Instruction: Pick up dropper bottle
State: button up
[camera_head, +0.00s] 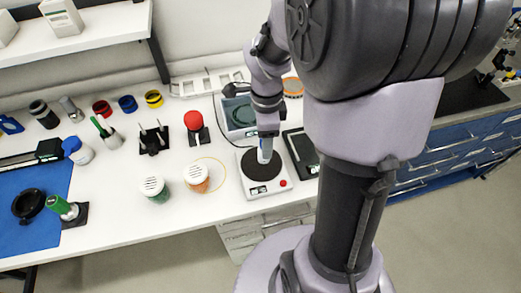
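My arm comes down in front of the bench, and its end, my gripper (265,154), is over the dark round plate of a white stirrer or scale (262,187). A small pale blue-white part shows at the arm's tip; I cannot tell whether it is a finger or a held thing. The fingers are too small to judge. No bottle is clearly a dropper bottle.
Two white-lidded jars, one green (155,189) and one orange (197,178), stand near the front edge. A red-topped device (194,122), a grey-blue tray (238,116) and a dark flat device (301,152) surround the plate. A shelf (110,24) overhangs the back left.

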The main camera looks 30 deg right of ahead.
notch_tip(320, 180, down, 5)
jog(key=shift+w+a+b, duration=0.1)
jog(key=shift+a+b, duration=0.05)
jog(key=shift+b, duration=1)
jog(key=shift+r, duration=0.1)
grip_shut()
